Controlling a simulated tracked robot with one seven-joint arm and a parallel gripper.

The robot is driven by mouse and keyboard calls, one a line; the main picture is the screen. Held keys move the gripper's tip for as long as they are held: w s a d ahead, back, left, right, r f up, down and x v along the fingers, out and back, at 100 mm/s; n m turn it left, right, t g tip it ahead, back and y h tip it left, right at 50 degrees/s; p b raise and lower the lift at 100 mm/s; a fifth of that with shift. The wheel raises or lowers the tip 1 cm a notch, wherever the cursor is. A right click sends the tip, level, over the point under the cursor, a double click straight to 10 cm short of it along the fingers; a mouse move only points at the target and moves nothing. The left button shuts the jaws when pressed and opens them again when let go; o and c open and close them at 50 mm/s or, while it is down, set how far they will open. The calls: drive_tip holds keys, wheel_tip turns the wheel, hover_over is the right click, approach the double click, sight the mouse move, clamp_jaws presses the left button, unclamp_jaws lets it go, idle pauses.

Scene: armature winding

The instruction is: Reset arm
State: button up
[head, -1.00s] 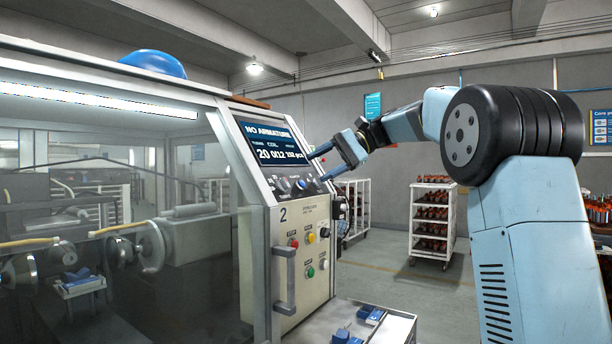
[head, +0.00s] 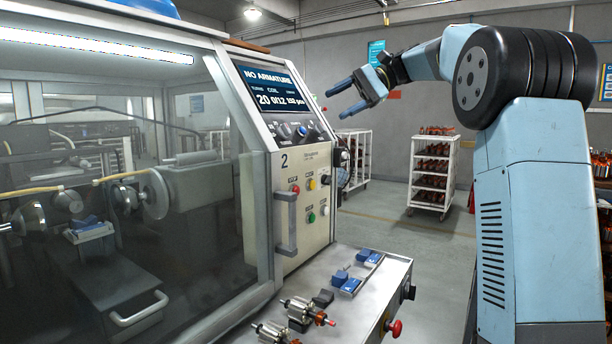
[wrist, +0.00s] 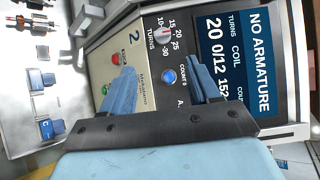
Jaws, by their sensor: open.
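My gripper (head: 347,98) is open and empty, held in the air to the right of the winding machine's control panel (head: 303,185). Its two blue fingers (wrist: 160,92) also show in the wrist view, spread apart in front of the panel. The machine's screen (head: 273,89) reads "NO ARMATURE" and "20 0/12". Knobs sit below the screen, among them a blue one (wrist: 169,76). I cannot see the fingers touching anything.
A bench (head: 245,335) in front of the machine holds armatures (head: 307,311) and blue blocks (head: 350,286). A red knob (head: 394,328) is on its side. A white rack (head: 431,175) of parts stands behind. The floor between is clear.

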drive_tip(key=s+d+f+n+t+h, duration=0.1)
drive_tip(key=s+f+h, duration=0.3)
drive_tip(key=s+f, duration=0.5)
drive_tip(key=s+d+f+n+t+h, duration=0.1)
drive_tip(key=s+d+f+t+h, duration=0.2)
drive_tip(key=s+f, duration=0.7)
drive_tip(key=s+d+f+n+t+h, duration=0.2)
drive_tip(key=s+d+f+h, duration=0.2)
drive_tip(key=s+f, duration=0.6)
drive_tip(key=s+h, duration=0.1)
drive_tip(key=s, duration=0.5)
drive_tip(key=shift+s, duration=0.3)
